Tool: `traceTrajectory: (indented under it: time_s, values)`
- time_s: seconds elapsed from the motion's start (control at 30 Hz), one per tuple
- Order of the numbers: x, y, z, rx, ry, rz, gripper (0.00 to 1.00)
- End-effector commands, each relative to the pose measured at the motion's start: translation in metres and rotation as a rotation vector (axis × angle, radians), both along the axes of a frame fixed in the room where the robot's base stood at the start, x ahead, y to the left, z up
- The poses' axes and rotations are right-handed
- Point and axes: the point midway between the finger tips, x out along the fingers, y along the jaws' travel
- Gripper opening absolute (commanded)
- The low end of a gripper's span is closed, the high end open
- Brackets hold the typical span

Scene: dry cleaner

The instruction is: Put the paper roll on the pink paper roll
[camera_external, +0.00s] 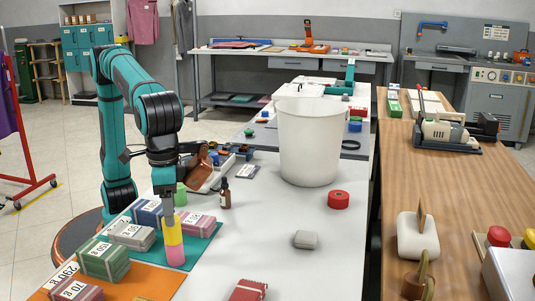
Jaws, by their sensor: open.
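A yellow paper roll (173,234) stands upright right above the pink paper roll (174,257), and the two look stacked in line. The pink roll stands upright near the front corner of the green mat. My gripper (168,217) points straight down at the top of the yellow roll. Its jaws are open, with the fingers at the yellow roll's upper end. Whether they touch the roll is too small to tell.
Labelled bundles crowd the left side, including a pink one (197,224) and a grey one (132,236). A brown bottle (225,194) stands behind. A white bin (308,145), a red roll (338,200) and a grey block (305,239) are to the right. The white tabletop between is clear.

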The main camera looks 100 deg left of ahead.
Motion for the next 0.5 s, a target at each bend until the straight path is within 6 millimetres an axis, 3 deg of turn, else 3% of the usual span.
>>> traceTrajectory:
  time_s: [0.2,0.5]
  values:
    - [0.000,0.000,0.040,-0.001,0.000,0.000,0.59]
    - [0.000,0.000,0.065,0.000,0.000,0.000,0.59]
